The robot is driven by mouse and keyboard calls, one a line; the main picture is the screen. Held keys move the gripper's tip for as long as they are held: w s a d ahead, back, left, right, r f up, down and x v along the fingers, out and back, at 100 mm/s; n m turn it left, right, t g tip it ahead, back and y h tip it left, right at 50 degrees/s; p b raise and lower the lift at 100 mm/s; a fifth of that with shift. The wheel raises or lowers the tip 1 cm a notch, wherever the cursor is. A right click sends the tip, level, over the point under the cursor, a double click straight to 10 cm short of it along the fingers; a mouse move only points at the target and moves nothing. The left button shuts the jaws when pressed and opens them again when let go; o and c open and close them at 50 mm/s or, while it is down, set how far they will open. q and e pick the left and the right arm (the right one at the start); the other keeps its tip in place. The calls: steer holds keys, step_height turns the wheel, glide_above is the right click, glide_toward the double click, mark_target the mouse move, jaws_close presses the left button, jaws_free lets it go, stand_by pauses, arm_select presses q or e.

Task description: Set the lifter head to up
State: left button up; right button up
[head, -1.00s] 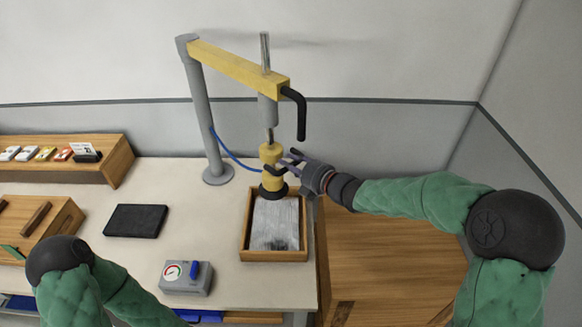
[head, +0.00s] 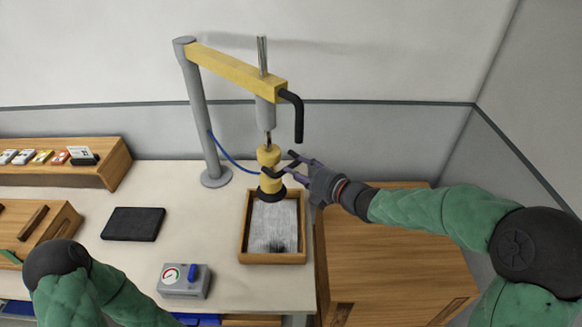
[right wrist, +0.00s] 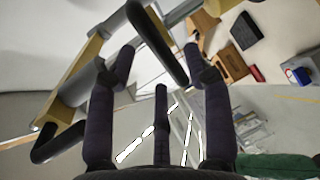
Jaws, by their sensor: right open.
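The lifter head (head: 268,160) is a yellow cylinder with a black handle and a black cup below. It hangs on a thin rod under a grey sleeve (head: 265,113), low over the back of a wooden tray (head: 242,232). My right gripper (head: 292,168) is open just right of the head, fingers pointing at its handle. In the right wrist view its fingers (right wrist: 160,85) are spread, and a black bar (right wrist: 155,40) crosses beyond them. Contact with the handle cannot be told. My left gripper is out of view.
A yellow boom (head: 235,70) on a grey post (head: 199,120) carries the sleeve, with a black bent handle (head: 298,115) at its end. A grey metal plate (head: 273,225) lies in the tray. A gauge box (head: 184,281) with a blue lever stands in front.

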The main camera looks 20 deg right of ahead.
steer(key=v, duration=0.7)
steer(key=shift+s+d, duration=0.2)
steer(key=shift+s, duration=0.15)
steer(key=shift+r, duration=0.1)
